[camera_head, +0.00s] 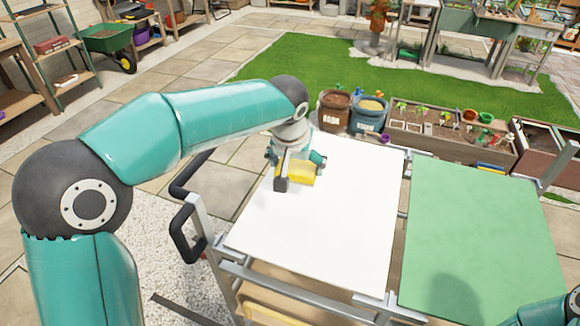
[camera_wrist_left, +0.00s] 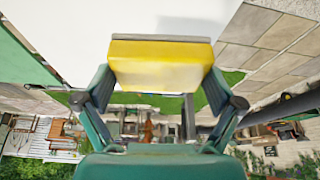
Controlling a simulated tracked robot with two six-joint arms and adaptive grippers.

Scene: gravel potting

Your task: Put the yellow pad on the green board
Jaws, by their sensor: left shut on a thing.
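The yellow pad (camera_head: 301,174) is between the fingers of my left gripper (camera_head: 298,170), over the far left part of the white board (camera_head: 335,220). I cannot tell whether the pad touches the board. In the left wrist view the pad (camera_wrist_left: 160,66) fills the space between the two fingers, which are shut on it. The green board (camera_head: 480,235) lies flat to the right of the white board, with a narrow gap between them. Its surface is bare apart from a shadow near the front. My right gripper is not in view; only a teal part of my right arm shows at the lower right corner.
Both boards lie on a metal-framed cart with a black handle (camera_head: 185,235) on its left. Bags (camera_head: 352,110) and a wooden planter (camera_head: 440,135) stand behind the boards. The space above the boards looks clear to the right of my left gripper.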

